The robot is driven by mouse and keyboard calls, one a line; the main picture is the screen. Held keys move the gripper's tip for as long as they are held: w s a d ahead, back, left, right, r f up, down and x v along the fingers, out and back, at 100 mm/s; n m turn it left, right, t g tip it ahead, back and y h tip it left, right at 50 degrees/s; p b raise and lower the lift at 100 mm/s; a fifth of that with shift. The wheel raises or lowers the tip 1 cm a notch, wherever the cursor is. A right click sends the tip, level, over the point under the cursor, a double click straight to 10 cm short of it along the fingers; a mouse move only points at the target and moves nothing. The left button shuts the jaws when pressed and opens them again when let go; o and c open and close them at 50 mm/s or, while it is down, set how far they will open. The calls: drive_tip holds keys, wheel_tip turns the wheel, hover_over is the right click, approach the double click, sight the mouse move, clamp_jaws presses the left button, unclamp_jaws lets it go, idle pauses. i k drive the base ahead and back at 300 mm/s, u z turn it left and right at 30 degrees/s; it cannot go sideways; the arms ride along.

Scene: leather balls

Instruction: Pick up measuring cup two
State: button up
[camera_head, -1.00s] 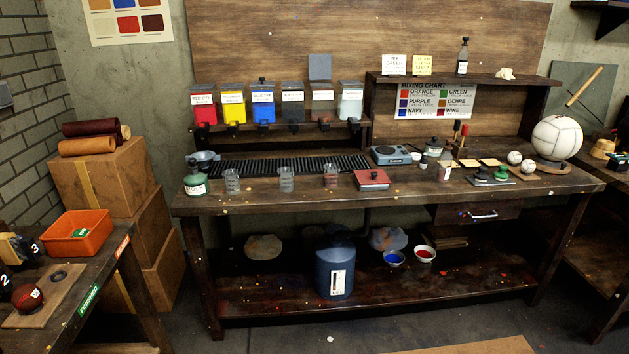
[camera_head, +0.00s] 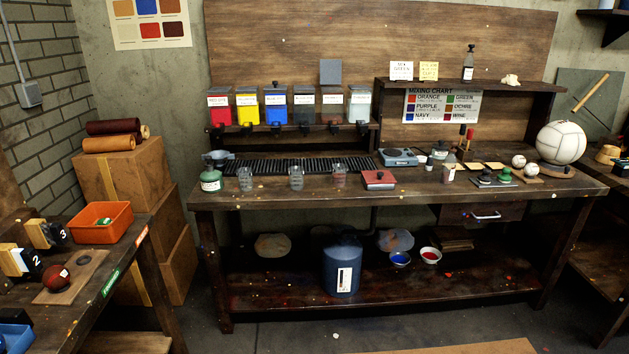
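Three clear measuring cups stand upright in a row on the dark wooden workbench (camera_head: 420,189). The left cup (camera_head: 245,179) is beside a green-bodied jar, the middle cup (camera_head: 296,178) stands alone, and the right cup (camera_head: 339,176) is left of a red book-like block. All three look empty, with faint markings. I cannot read a number on any of them, so which one is cup two is not shown by a label. My gripper is not in view.
A green jar (camera_head: 211,180) stands left of the cups, and a red block (camera_head: 378,179) to the right. A black grate (camera_head: 290,165) and dye dispensers (camera_head: 276,107) are behind. A side table (camera_head: 110,250) is at left. Floor in front is clear.

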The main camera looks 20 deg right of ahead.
sight(339, 170)
drive_tip(key=u, duration=0.8)
drive_tip(key=i, duration=0.9)
drive_tip(key=u, duration=0.05)
drive_tip(key=k, duration=0.85)
drive_tip(key=z, duration=0.2)
drive_tip(key=i, duration=0.4)
drive_tip(key=u, duration=0.05)
